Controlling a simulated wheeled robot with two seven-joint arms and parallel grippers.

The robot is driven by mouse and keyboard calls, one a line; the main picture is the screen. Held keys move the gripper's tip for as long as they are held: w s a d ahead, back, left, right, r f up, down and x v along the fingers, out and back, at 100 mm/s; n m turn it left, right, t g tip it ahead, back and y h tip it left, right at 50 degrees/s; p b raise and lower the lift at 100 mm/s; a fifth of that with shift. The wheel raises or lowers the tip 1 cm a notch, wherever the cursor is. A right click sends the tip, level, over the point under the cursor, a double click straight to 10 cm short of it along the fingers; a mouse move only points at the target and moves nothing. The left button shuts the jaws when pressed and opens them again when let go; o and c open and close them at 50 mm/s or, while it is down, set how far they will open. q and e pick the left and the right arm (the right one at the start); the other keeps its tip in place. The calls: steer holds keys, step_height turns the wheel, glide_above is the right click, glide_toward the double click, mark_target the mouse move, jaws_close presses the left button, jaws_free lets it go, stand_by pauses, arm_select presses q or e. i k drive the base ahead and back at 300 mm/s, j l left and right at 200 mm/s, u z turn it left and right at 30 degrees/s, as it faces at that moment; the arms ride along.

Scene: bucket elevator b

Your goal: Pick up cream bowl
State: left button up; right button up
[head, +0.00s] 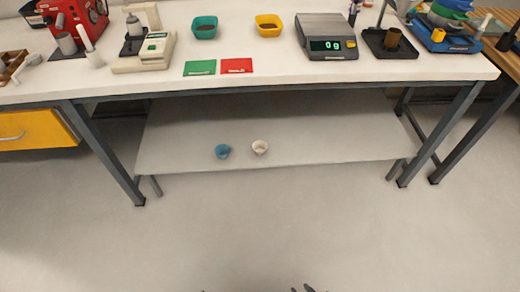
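The cream bowl (260,147) is small and stands upright on the grey lower shelf (330,130) under the table, near the shelf's front edge. A blue bowl (222,151) stands just left of it, a short gap apart. My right gripper (302,289) shows only as dark fingertips at the bottom edge, apart with floor visible between them. It is well below the bowls in the picture and touches neither. The rest of it is cut off. My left gripper cannot be made out.
The white tabletop (290,75) overhangs the shelf; it holds a scale (325,36), green (204,27) and yellow (268,25) bowls, and green and red cards. Table legs (113,160) (437,135) flank the shelf. A yellow drawer (35,132) is at left. The floor in front is clear.

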mark_target(259, 147)
steer(key=i+l+u, duration=0.1)
steer(key=i+l, duration=0.15)
steer(key=i+l+u, duration=0.1)
steer(key=l, duration=0.3)
steer(key=i+l+u, duration=0.1)
steer(key=i+l, duration=0.2)
steer(key=i+l+u, duration=0.1)
steer(key=l, duration=0.3)
steer(key=i+l+u, duration=0.1)
steer(key=i+l, duration=0.35)
steer(key=l, duration=0.35)
steer(key=i+l+u, duration=0.15)
steer(key=l, duration=0.25)
